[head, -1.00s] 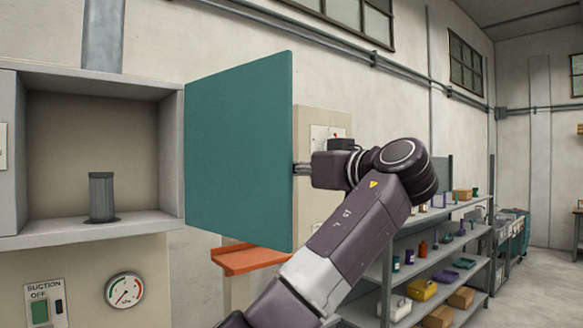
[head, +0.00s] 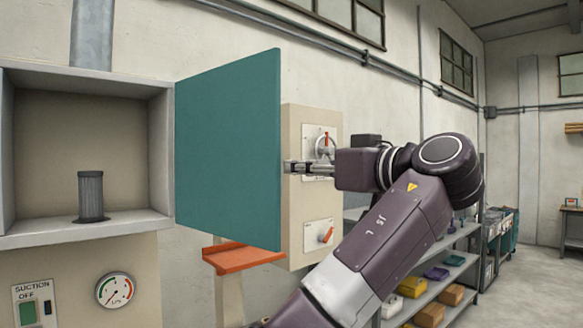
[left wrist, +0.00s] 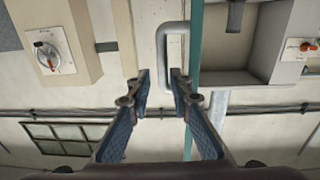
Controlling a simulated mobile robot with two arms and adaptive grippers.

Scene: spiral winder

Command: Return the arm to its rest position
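My left gripper (head: 290,167) is beside the free edge of the open teal door (head: 228,150), with my arm reaching in from below. In the left wrist view my gripper (left wrist: 159,76) has its two fingers apart with nothing held between them. The door shows edge-on there as a teal strip (left wrist: 195,45), with a grey bar handle (left wrist: 172,50) by it. In the head view the door hides the handle. My right gripper is not in view.
The open cabinet (head: 88,232) holds a dark ribbed filter (head: 91,196), standing upright. Below are a suction switch (head: 38,303) and gauge (head: 115,290). A beige box (head: 292,225) with rotary switches and an orange ledge (head: 240,258) stand behind the door. Shelves (head: 455,275) are at right.

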